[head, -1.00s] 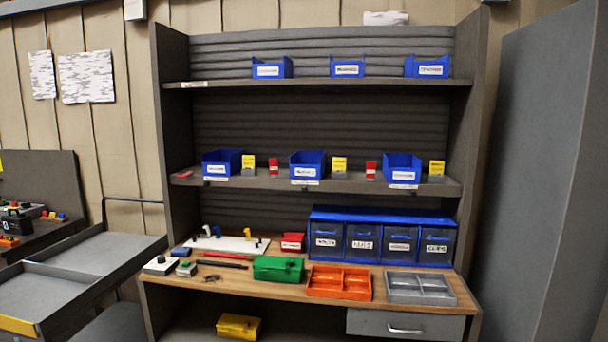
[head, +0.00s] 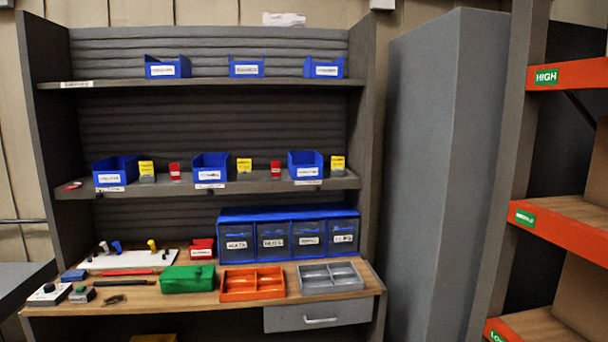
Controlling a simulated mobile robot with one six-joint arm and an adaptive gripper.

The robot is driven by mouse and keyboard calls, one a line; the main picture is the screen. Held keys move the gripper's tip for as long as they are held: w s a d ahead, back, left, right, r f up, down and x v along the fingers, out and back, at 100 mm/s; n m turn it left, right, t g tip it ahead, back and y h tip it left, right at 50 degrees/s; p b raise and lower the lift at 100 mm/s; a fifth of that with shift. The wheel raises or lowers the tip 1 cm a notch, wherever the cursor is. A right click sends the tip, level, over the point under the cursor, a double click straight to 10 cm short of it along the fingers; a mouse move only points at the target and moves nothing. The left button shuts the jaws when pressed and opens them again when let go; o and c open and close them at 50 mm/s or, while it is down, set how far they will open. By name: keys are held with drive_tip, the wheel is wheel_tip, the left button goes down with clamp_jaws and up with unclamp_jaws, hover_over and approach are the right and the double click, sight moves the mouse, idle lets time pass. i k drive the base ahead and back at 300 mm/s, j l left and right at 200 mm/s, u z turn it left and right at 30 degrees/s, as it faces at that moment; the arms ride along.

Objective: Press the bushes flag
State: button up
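On the middle shelf (head: 225,187) stand small flags beside the blue bins. The yellow flags are a left one (head: 147,168), a middle one (head: 244,166) and a right one (head: 338,163). Two upright red flags show, one on the left (head: 175,171) and one on the right (head: 276,169). The blue bins are a left one (head: 116,167), a middle one (head: 212,165) and a right one (head: 305,162). Their labels are too small to read, so I cannot tell which flag is the bushes one. My gripper is not in view.
The wooden bench top (head: 205,298) holds a green box (head: 188,279), an orange tray (head: 252,284), a grey tray (head: 330,277) and blue drawers (head: 288,238). A tall grey cabinet (head: 430,180) stands right of the shelves. An orange-edged rack (head: 570,74) is further right.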

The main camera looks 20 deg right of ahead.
sight(174, 167)
drive_tip(key=i+j, duration=0.2)
drive_tip(key=i, duration=0.3)
drive_tip(key=i+j, duration=0.25)
drive_tip(key=i, duration=0.2)
drive_tip(key=i+j, duration=0.2)
drive_tip(key=i, duration=0.3)
drive_tip(key=i+j+z, duration=0.1)
drive_tip(key=i+j, duration=0.15)
drive_tip(key=i, duration=0.2)
drive_tip(key=i+j, duration=0.25)
drive_tip(key=i, duration=0.2)
drive_tip(key=i+j, duration=0.25)
drive_tip(key=i, duration=0.25)
